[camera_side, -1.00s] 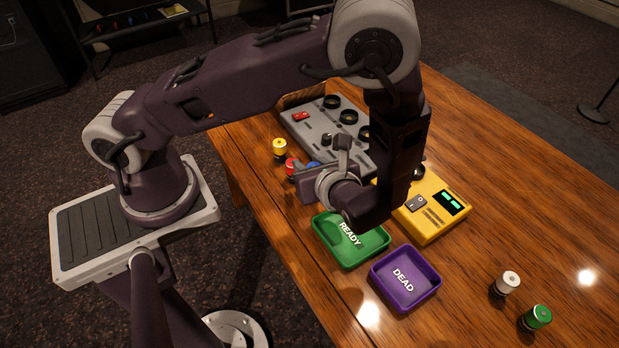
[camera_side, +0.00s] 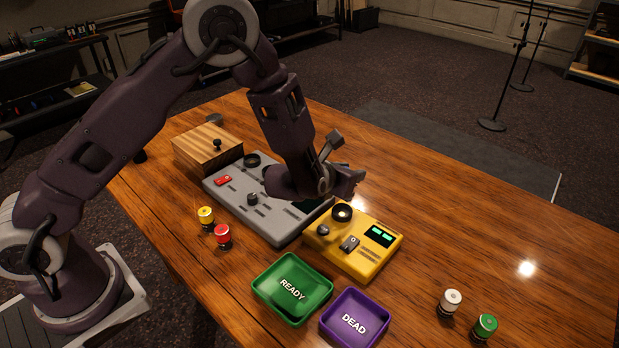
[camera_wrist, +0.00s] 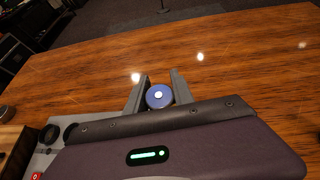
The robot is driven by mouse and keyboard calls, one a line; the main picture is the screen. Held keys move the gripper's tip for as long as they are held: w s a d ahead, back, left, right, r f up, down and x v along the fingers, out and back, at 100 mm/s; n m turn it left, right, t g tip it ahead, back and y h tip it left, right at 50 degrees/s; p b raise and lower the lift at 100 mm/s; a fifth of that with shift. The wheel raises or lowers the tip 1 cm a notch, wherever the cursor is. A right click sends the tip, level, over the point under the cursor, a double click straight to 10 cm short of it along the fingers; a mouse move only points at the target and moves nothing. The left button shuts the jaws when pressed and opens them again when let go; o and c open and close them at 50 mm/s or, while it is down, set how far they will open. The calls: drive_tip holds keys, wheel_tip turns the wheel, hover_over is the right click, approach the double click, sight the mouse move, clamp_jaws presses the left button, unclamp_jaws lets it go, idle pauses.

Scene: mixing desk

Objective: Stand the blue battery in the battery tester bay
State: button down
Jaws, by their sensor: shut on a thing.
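The blue battery (camera_wrist: 159,96) is between the two fingers of my gripper (camera_wrist: 159,92) in the wrist view, its round blue end with a white centre facing the camera. In the side view my gripper (camera_side: 352,182) is in the air above and behind the yellow battery tester (camera_side: 370,262); the battery is not clearly visible there. The tester has a dark round ring (camera_side: 342,212) at its back edge, apparently the bay, and a lit green display. My gripper is above this ring and apart from it.
A grey mixing desk (camera_side: 236,202) and a wooden box (camera_side: 207,146) stand left of the tester. Yellow (camera_side: 206,217) and red (camera_side: 223,236) batteries stand in front. A green READY tray (camera_side: 292,289) and purple DEAD tray (camera_side: 355,320) are nearer. White (camera_side: 450,301) and green (camera_side: 485,327) batteries stand right.

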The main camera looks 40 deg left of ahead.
hover_over(348, 209)
drive_tip(key=shift+w+a+f, duration=0.1)
drive_tip(key=shift+w+f, duration=0.05)
drive_tip(key=shift+f, duration=1.3)
drive_tip(key=shift+w+a+f, duration=0.1)
drive_tip(key=shift+f, duration=1.3)
drive_tip(key=shift+f, duration=0.65)
drive_tip(key=c, duration=1.4)
unclamp_jaws()
drive_tip(key=shift+o, duration=0.2)
drive_tip(key=shift+v, duration=5.55)
drive_tip(key=shift+a, duration=0.15)
